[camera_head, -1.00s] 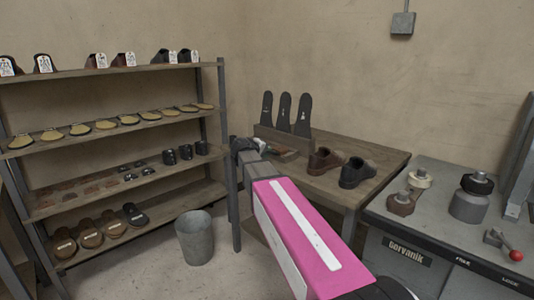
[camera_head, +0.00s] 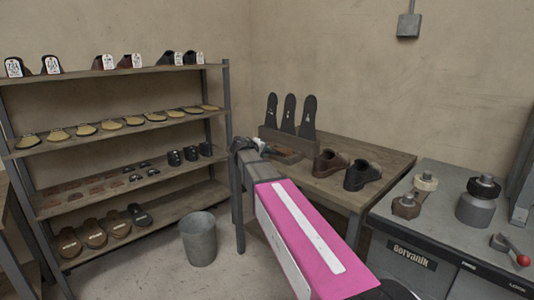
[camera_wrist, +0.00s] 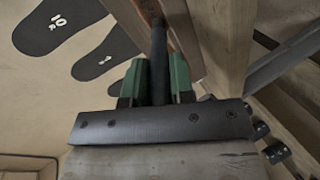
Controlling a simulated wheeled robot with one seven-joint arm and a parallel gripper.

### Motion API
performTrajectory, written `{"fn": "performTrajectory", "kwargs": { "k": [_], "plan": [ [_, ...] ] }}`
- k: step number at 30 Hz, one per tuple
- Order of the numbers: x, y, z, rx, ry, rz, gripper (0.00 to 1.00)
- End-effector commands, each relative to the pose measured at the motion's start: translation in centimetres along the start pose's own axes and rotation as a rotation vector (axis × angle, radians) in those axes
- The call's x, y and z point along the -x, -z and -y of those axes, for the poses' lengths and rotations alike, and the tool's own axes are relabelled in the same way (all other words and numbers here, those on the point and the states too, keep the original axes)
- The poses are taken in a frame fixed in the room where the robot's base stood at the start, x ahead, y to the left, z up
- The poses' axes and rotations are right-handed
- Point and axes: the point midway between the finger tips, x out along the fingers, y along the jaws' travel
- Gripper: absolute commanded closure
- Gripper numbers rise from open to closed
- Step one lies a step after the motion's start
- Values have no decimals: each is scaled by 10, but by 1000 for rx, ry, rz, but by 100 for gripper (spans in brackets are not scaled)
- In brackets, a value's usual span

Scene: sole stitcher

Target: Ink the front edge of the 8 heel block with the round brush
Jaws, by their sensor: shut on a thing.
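My gripper (camera_head: 258,146) is at the left end of the wooden table in the head view, beside the tray (camera_head: 286,156). In the wrist view its green fingers (camera_wrist: 157,82) are shut on a dark round handle, which looks like the round brush (camera_wrist: 159,65). The brush's tip is not visible. Dark blocks, probably heel blocks (camera_head: 190,154), stand in a row on the third shelf. Dark blocks with pale marks also show at the lower right of the wrist view (camera_wrist: 277,152). Their numbers are too small to read, so I cannot tell which is the 8.
The shelf rack (camera_head: 228,110) holds shoe parts and soles. A grey bin (camera_head: 199,240) stands on the floor between rack and table (camera_head: 390,158). A grey machine bench (camera_head: 440,225) is at right.

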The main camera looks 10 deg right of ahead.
Motion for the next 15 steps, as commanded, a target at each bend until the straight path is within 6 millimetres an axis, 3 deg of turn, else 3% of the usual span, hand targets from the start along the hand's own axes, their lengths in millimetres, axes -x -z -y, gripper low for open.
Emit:
{"fn": "performTrajectory", "kwargs": {
  "k": [15],
  "plan": [
    [-3, 12, 3, 0, 0, 0, 100]
  ]
}}
